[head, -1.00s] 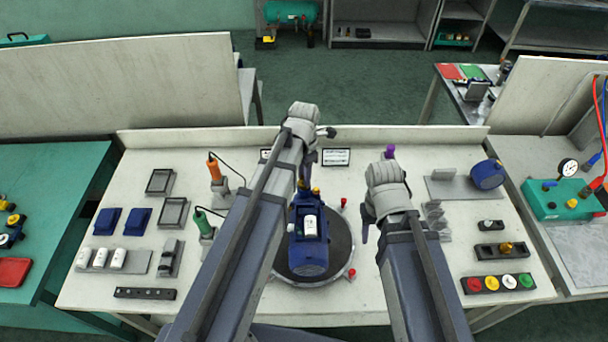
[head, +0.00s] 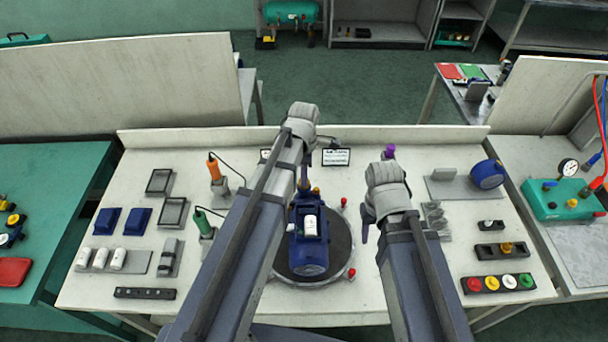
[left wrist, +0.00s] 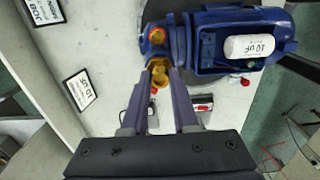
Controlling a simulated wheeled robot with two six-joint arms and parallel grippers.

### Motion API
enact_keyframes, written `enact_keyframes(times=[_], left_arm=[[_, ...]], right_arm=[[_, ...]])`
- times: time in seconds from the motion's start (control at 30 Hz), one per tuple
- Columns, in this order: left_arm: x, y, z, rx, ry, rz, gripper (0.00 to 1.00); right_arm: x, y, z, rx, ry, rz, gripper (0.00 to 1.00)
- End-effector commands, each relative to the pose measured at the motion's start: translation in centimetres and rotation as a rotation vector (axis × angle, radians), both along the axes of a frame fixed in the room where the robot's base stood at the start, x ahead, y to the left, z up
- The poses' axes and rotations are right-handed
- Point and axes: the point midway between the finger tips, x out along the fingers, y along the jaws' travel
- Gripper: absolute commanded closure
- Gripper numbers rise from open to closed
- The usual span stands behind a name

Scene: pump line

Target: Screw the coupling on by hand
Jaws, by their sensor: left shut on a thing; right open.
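The blue pump (head: 309,252) lies on the round dark turntable (head: 345,268), its motor end toward me. In the left wrist view the pump (left wrist: 215,38) shows a white capacitor and a brass port with a red centre (left wrist: 156,36). My left gripper (head: 304,186) is at the pump's far end. In the left wrist view its fingers (left wrist: 162,78) are shut on a brass coupling (left wrist: 159,76) right beside the pump's end. I cannot tell how far it is seated. My right gripper (head: 365,232) is open and empty, right of the turntable.
Small red knobs (head: 351,273) stand around the turntable. Orange (head: 214,170) and green (head: 202,221) corded tools stand on the left. Trays and blue boxes (head: 138,217) lie farther left. A strip of coloured caps (head: 498,284) lies on the right. A sign (head: 336,157) stands at the back.

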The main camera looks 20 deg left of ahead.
Motion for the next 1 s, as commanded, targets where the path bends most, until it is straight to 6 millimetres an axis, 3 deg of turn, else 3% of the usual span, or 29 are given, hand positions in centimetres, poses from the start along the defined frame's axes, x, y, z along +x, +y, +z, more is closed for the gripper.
enact_keyframes(times=[0.23,0.53,0.9,1.0], left_arm=[[-0.1,-0.03,-0.04,-0.001,0.002,-0.006,1.0],[-0.1,-0.03,-0.06,0.0,0.002,-0.268,1.0],[-0.11,-0.02,-0.06,0.0,0.002,-0.309,1.0],[-0.11,-0.02,-0.07,-0.001,0.002,-0.392,1.0]], right_arm=[[0.0,0.0,-0.04,0.0,0.0,0.0,0.5],[0.0,0.0,-0.06,0.0,0.0,0.0,0.5],[0.0,0.0,-0.06,0.0,0.0,0.0,0.5],[0.0,0.0,-0.07,0.0,0.0,0.0,0.5]])
